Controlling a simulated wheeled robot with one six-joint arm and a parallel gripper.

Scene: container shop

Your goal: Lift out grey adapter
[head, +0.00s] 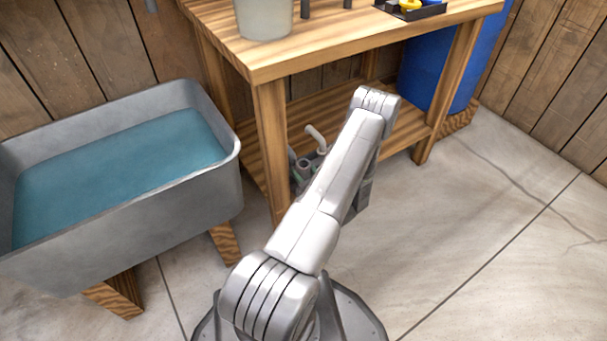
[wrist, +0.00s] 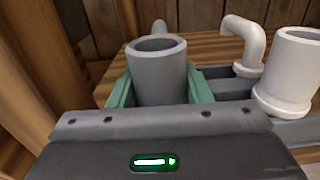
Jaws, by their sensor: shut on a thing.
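The grey adapter (wrist: 158,75) is a hollow upright cylinder with an open top, in the middle of the wrist view. My gripper (wrist: 160,90) is shut on it, with a green finger on its left and right sides. The adapter's lower end is hidden behind my gripper's body, so I cannot tell whether it touches what is below. A grey compartmented tray (wrist: 232,84) shows just right of it. In the head view, the adapter (head: 304,166) shows partly beside my arm, over the workbench's lower shelf.
A white elbow (wrist: 246,42) and a wide white fitting (wrist: 288,72) stand at the right. A grey pipe end (wrist: 160,26) shows behind the adapter. Wooden bench legs (head: 272,140) flank the shelf. A water-filled trough (head: 190,225) is left, a blue barrel (head: 425,65) behind.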

